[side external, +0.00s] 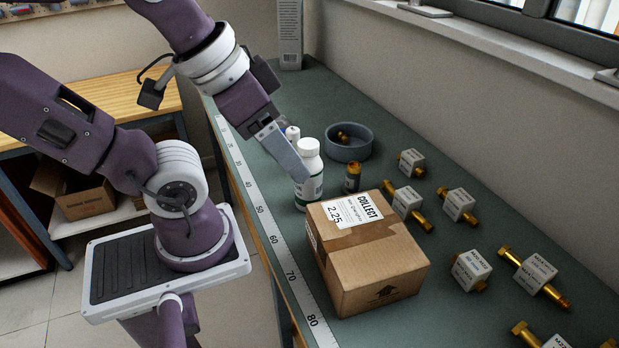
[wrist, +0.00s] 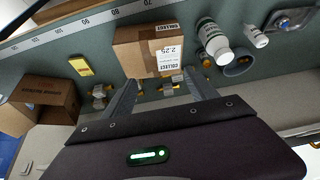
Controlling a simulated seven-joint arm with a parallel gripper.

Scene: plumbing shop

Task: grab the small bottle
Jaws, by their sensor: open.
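A small white bottle (side external: 292,132) stands on the green bench, mostly hidden behind my gripper in the side view. It also shows in the wrist view (wrist: 256,37), right of a larger white bottle (wrist: 212,38). The larger bottle (side external: 308,172) has a white cap and a green-and-white label, and stands close to my gripper in the side view. My gripper (side external: 286,153) is open, with nothing seen between its fingers. In the wrist view its fingers (wrist: 161,90) point toward the cardboard box, and both bottles are to their right.
A cardboard box (side external: 378,268) labelled COLLECT stands at the bench's near side. A grey bowl (side external: 348,150) holds a brass piece. A dark, brass-topped piece (side external: 352,178) stands beside the larger bottle. Several labelled brass fittings (side external: 459,204) lie to the right. A ruler strip (side external: 262,222) runs along the front edge.

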